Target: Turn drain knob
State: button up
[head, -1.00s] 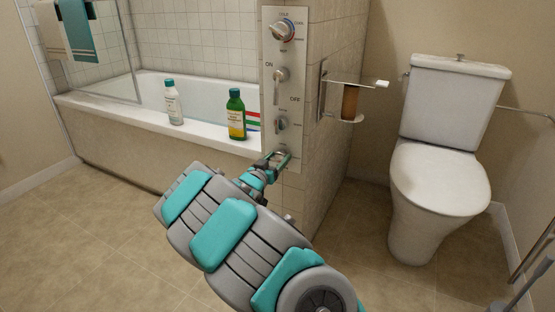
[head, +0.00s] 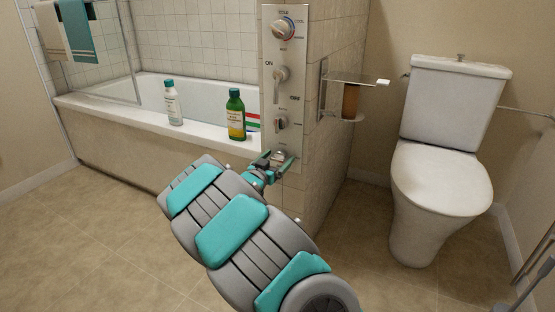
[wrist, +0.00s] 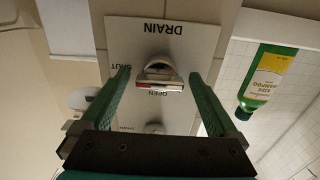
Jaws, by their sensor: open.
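The drain knob (wrist: 160,73) is a silvery knob on a pale metal panel, under the word DRAIN, which reads upside down in the wrist view. SHUT is lettered at its left and OPEN just below it there. My gripper (wrist: 159,80) is open, one green finger on each side of the knob, with a visible gap on both sides. In the head view my gripper (head: 273,162) is at the bottom of the control panel (head: 300,100), and its fingers partly hide the knob.
Above the knob the panel has other controls: a smaller knob (head: 281,122), a lever (head: 281,75) and a round dial (head: 283,29). A green bottle (head: 236,116) and a white bottle (head: 173,103) stand on the tub rim (head: 140,117). A toilet (head: 440,170) is right.

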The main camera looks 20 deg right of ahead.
jog(key=v, duration=0.7)
jog(key=shift+s+a, duration=0.25)
jog(key=shift+a, duration=0.1)
dwell(0.4)
